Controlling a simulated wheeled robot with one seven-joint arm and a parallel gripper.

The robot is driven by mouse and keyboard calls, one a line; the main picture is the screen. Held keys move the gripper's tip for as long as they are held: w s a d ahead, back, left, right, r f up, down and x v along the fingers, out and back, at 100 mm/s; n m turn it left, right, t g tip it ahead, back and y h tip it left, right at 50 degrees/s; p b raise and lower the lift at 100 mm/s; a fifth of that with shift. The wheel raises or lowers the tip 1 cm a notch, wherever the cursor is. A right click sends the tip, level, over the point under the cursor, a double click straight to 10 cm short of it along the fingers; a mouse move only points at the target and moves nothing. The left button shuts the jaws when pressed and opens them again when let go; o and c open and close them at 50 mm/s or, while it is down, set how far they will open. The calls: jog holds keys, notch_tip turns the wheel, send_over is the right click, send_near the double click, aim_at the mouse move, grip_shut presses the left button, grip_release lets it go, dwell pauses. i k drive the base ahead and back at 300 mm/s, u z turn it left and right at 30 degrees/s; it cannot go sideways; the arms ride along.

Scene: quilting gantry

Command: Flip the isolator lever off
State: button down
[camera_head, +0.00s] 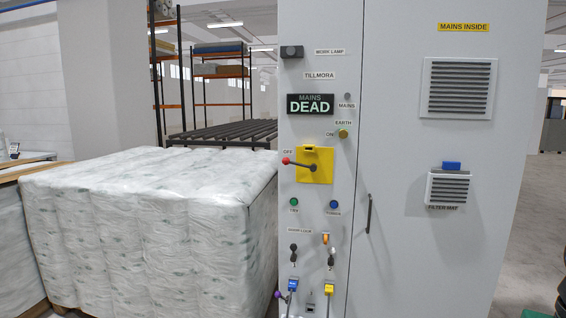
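The isolator lever (299,164) is on the front of a grey cabinet. It has a red ball end and a dark shaft on a yellow plate (322,174). The lever points left, nearly level, with its red end just below the OFF label (287,152). The ON label (330,134) is above the plate. A dark display (310,104) above reads MAINS DEAD. My gripper is not in view, and nothing touches the lever.
The grey cabinet (400,200) has a door with a dark handle (368,214). Green (294,202) and blue (334,204) buttons sit below the lever. Keys and blue and yellow tagged parts are lower down. A large plastic-wrapped stack (150,230) stands close on the left.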

aim_at(313, 168)
jog(key=u, duration=0.85)
jog(key=i, duration=0.65)
jog(key=z, duration=0.1)
